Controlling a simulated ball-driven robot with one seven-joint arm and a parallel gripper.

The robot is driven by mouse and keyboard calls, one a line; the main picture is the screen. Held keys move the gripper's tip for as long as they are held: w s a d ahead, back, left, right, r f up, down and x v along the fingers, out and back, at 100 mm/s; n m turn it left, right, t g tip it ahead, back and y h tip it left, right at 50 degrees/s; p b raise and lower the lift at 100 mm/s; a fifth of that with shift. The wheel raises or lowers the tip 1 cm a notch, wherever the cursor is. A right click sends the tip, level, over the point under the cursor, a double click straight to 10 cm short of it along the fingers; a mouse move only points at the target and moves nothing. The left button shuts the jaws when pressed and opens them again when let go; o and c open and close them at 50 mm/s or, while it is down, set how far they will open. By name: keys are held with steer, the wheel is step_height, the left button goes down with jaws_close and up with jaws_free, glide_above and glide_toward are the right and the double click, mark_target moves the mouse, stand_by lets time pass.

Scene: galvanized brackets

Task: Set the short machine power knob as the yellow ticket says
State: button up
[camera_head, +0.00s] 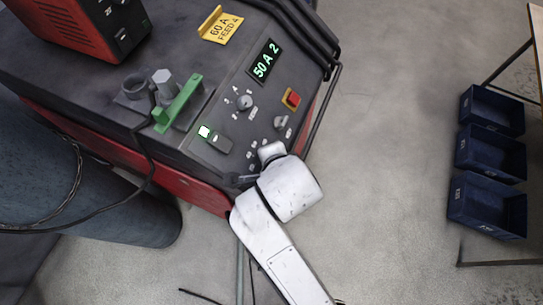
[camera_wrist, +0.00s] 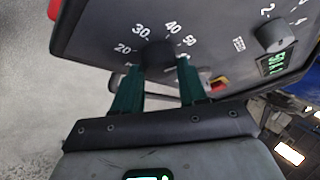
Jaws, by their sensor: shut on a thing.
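The yellow ticket (camera_head: 221,25) on the dark machine top (camera_head: 190,58) reads "60 A FEED 4". The green display (camera_head: 264,61) reads "50 A 2"; it also shows in the wrist view (camera_wrist: 275,64). In the wrist view, the dark power knob (camera_wrist: 158,54) has marks from 20 to 50 legible around it. My gripper (camera_wrist: 164,68) has its green fingers on either side of this knob, shut on it. In the head view my white wrist hides the knob, with only some of its scale marks showing. The feed knob (camera_head: 244,102) is apart, up and to the left.
A red and yellow switch (camera_head: 291,98) and another small knob (camera_head: 281,121) lie close by. Blue bins (camera_head: 490,155) stand far right. Floor between is clear.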

steer(key=m+g, duration=0.1)
steer(key=m, duration=0.1)
steer(key=m+g+h, duration=0.1)
steer(key=m, duration=0.1)
steer(key=shift+w+a+r, duration=0.15)
steer(key=shift+w+a, duration=0.05)
steer(key=shift+w+m+g, duration=0.1)
steer(key=shift+m+g, duration=0.9)
steer(key=shift+m, duration=0.7)
steer(key=o, duration=1.1)
steer(key=shift+c, duration=0.2)
